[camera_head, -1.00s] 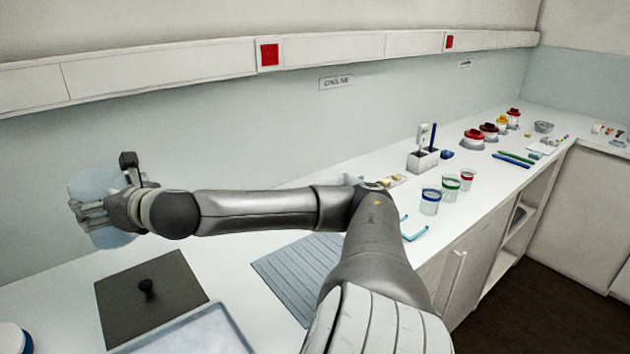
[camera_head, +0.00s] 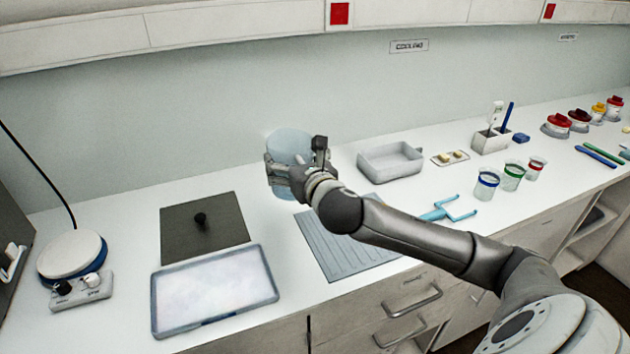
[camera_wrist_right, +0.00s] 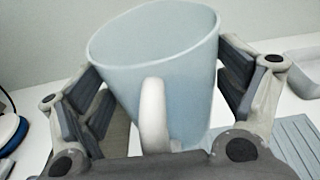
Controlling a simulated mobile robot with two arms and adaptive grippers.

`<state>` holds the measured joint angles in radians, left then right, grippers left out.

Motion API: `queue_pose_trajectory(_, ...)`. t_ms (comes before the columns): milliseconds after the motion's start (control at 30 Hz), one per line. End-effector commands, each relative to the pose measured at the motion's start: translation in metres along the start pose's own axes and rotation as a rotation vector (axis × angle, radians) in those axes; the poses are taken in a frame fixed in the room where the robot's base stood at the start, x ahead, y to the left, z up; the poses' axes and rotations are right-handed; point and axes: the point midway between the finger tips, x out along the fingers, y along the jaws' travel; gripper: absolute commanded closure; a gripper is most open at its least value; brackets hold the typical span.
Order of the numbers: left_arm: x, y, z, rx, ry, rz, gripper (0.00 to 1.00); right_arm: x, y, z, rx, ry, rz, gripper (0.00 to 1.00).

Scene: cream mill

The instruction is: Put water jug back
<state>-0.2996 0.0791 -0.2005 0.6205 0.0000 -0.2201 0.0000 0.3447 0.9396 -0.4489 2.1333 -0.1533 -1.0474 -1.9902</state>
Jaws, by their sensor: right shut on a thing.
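The water jug (camera_head: 289,146) is a pale blue, translucent vessel near the back wall, left of centre in the head view. My right gripper (camera_head: 284,178) is shut on it, with a finger on either side of its body. In the right wrist view the jug (camera_wrist_right: 180,75) looks upright to slightly tilted, its white handle (camera_wrist_right: 154,115) facing my palm. The right gripper's padded fingers (camera_wrist_right: 165,90) press on both sides. I cannot tell whether the jug's base touches the counter. My left gripper is not in view.
A grey ribbed mat (camera_head: 345,262) lies right of the jug. A dark plate with a knob (camera_head: 175,240) and a pale tray (camera_head: 160,322) lie to the left. A grey bin (camera_head: 392,172) stands to the right, with a blue forked tool (camera_head: 462,216) before it.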

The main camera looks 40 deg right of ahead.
Motion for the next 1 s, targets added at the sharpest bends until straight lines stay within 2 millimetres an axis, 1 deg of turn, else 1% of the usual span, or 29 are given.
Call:
queue_pose_trajectory(33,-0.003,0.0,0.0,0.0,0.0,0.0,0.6,0.009,-0.006,-0.001,0.001,-0.001,-0.005,0.8)
queue_pose_trajectory(100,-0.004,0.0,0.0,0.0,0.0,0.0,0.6,0.021,-0.013,-0.005,0.001,0.0,-0.005,0.8)
queue_pose_trajectory(367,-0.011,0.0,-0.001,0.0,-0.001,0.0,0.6,0.063,-0.037,-0.017,0.002,-0.002,-0.003,0.8)
queue_pose_trajectory(500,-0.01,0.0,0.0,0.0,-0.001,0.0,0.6,0.083,-0.046,-0.039,0.003,0.002,-0.002,0.8)
queue_pose_trajectory(600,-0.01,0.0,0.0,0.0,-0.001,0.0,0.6,0.095,-0.052,-0.05,0.004,0.0,-0.003,0.8)
queue_pose_trajectory(733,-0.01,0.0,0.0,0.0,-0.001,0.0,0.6,0.105,-0.057,-0.059,0.003,-0.001,-0.002,0.8)
queue_pose_trajectory(933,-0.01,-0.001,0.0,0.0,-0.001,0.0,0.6,0.112,-0.061,-0.066,0.001,-0.003,-0.002,0.8)
queue_pose_trajectory(1000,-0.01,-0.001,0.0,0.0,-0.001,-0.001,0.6,0.117,-0.063,-0.072,0.002,-0.001,-0.001,0.8)
